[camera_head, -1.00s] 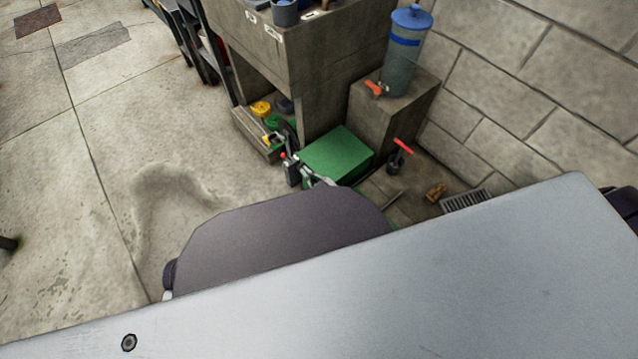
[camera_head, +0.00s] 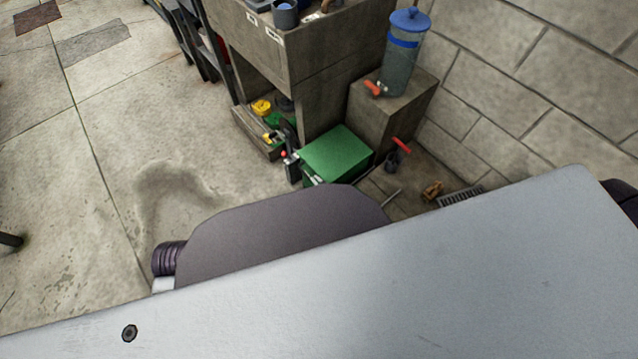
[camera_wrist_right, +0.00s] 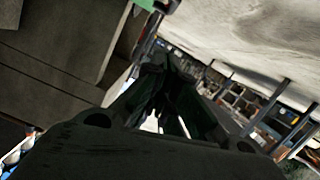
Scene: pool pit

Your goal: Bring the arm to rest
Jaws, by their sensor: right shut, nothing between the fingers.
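My right gripper (camera_wrist_right: 172,70) shows in the right wrist view as dark fingers that come together at their tips. It is shut with nothing held between the fingers. In the head view my own grey body panels cover the lower part, and I cannot make out the right gripper clearly there. My left gripper is in neither view.
A green box (camera_head: 338,152) stands on the floor by a concrete bench (camera_head: 290,55). A blue-lidded water container (camera_head: 402,55) sits on a block (camera_head: 392,115) near the wall. A floor grate (camera_head: 460,197) lies at right. Open floor (camera_head: 110,130) is at left.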

